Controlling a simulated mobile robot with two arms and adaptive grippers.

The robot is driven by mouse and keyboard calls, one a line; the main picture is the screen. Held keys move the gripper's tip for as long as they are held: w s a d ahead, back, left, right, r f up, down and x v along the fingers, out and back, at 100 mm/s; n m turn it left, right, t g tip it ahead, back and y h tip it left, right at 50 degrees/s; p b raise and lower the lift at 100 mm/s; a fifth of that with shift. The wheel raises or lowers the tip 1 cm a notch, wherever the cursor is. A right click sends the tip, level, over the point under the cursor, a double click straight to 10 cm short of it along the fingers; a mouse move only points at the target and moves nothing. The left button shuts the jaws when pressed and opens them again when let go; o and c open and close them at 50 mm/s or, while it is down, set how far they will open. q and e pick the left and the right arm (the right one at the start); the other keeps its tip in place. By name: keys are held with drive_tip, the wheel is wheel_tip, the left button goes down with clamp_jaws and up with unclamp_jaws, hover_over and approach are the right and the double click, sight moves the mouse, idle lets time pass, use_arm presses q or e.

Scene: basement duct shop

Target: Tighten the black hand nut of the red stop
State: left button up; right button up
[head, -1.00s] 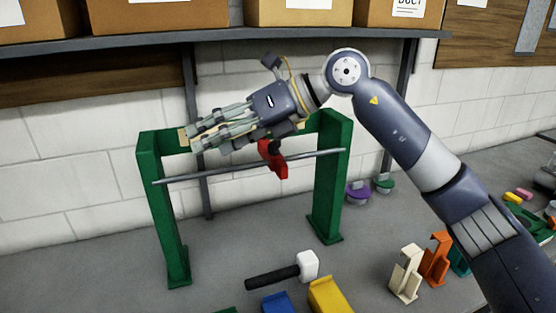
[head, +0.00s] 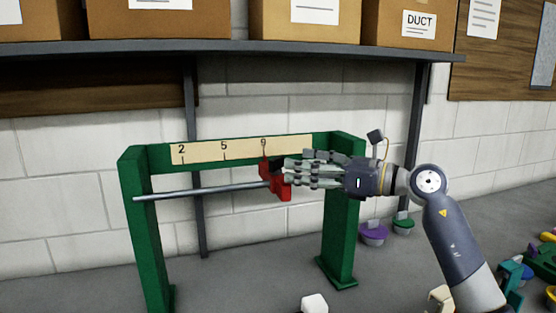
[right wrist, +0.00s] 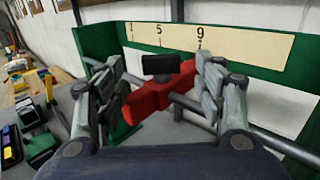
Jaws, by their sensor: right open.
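The red stop (head: 284,190) sits on the grey rod (head: 205,191), close to the 9 mark of the cream scale strip (head: 204,151). The black hand nut (right wrist: 162,66) shows on top of the red stop in the right wrist view. My right gripper (head: 291,172) comes in from the right at the stop. In the right wrist view its fingers are apart, one side left of the nut and one side right, with gaps to the nut. My left gripper is out of view.
The green frame (head: 139,230) carries the rod and the strip. A shelf (head: 300,50) with cardboard boxes runs above it. A purple cup (head: 373,235) and a green cup (head: 403,225) stand right of the frame. A white-headed hammer (head: 314,303) lies in front.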

sight(279, 161)
drive_tip(key=p+x, duration=0.1)
drive_tip(key=x, duration=0.5)
drive_tip(key=shift+w+a+p, duration=0.3)
drive_tip(key=shift+a+p, duration=0.05)
drive_tip(key=shift+a, duration=0.15)
drive_tip(key=c, duration=1.1)
